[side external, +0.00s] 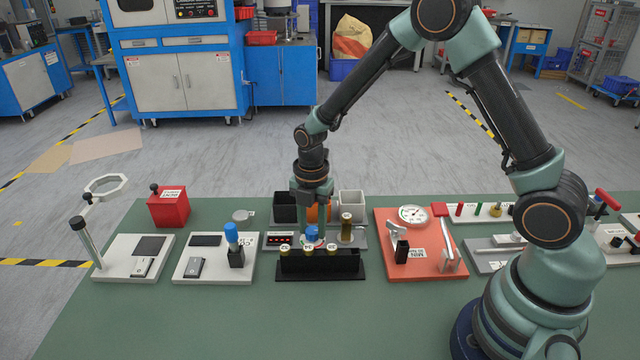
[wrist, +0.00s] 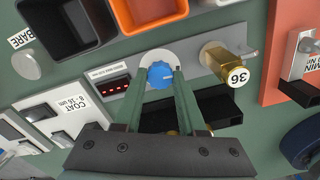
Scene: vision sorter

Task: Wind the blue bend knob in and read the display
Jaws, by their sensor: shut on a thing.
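The blue bend knob (side external: 312,233) stands on a grey plate, and it shows in the wrist view (wrist: 160,75) with a pale round disc behind it. My gripper (side external: 312,228) comes down from above with its green fingers on either side of the knob. In the wrist view my gripper (wrist: 161,80) is shut on the knob. The small display (wrist: 115,87) sits left of the knob, dark with red digits too small to read. In the side view the display (side external: 281,239) is left of my gripper. A brass piece (wrist: 222,60) marked 36 stands right of the knob.
A black rack (side external: 320,266) with brass-topped pieces stands just in front. Black, orange and white bins (side external: 352,204) stand behind. A white plate with a blue-capped item (side external: 232,232) lies left, and an orange plate with a dial (side external: 388,262) lies right.

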